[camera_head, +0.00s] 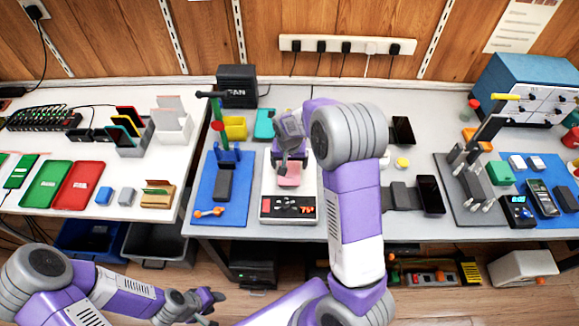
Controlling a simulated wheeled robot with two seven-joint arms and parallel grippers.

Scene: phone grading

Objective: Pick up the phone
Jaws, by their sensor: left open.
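A pink phone-like slab (289,179) lies on a white scale-like device (268,190) with a dark front panel and red digits, near the middle of the grey table. My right gripper (290,158) is above the slab's back edge, pointing down. Its fingertips are small and partly hidden, so I cannot tell whether they touch the slab or are shut. My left gripper (212,301) is open and empty, low in front of the tables, away from the slab. Dark phones lie to the right, one at the back (403,130) and one nearer the front (430,192).
A blue mat (208,210) with a stand is left of the device. Red (79,186) and green (47,185) trays lie on the left table. A grey fixture (472,180) and a blue cabinet (525,85) stand right. My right arm covers the table's middle.

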